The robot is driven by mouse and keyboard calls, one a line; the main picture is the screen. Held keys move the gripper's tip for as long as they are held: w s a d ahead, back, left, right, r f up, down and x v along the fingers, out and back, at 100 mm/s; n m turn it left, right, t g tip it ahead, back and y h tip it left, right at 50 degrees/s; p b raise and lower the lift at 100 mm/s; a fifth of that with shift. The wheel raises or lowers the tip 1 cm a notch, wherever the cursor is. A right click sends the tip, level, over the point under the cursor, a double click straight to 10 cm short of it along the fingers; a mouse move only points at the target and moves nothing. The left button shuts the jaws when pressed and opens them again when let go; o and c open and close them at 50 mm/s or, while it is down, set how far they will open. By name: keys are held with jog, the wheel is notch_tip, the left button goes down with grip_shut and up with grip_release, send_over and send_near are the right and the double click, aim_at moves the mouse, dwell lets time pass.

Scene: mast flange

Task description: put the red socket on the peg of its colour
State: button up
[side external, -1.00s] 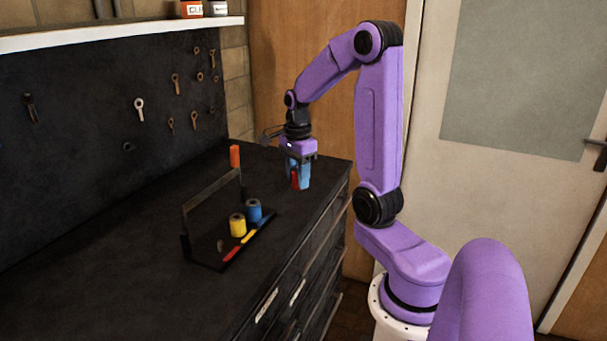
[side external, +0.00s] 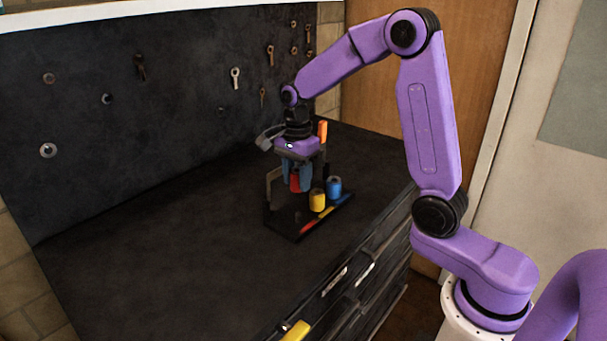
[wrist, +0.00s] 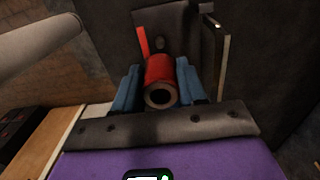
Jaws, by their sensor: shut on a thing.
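My gripper (side external: 298,180) is shut on the red socket (side external: 295,184), a short hollow cylinder, and holds it above the left end of a dark rack (side external: 285,233). In the wrist view the red socket (wrist: 160,72) sits between the blue fingers, with its round bore towards the camera. A small dark peg (side external: 298,216) stands below it by the red strip (side external: 307,228); it shows beyond the socket in the wrist view (wrist: 160,44). The socket looks apart from the peg. The yellow socket (side external: 317,200) and blue socket (side external: 334,187) stand upright on the rack by their strips.
The rack's upright handle frame (side external: 272,188) rises close behind my gripper. An orange-topped thing (side external: 322,130) stands at its far end. The bench top (side external: 170,230) left of the rack is clear. A pegboard with hanging tools (side external: 150,110) backs the bench.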

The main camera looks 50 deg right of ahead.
send_over(298, 213)
jog(key=shift+a+f, duration=0.1)
jog(key=shift+f, duration=2.8)
jog(key=shift+f, duration=2.15)
jog(key=o, duration=1.2)
notch_tip(298, 213, up, 18)
jog(key=shift+f, duration=0.25)
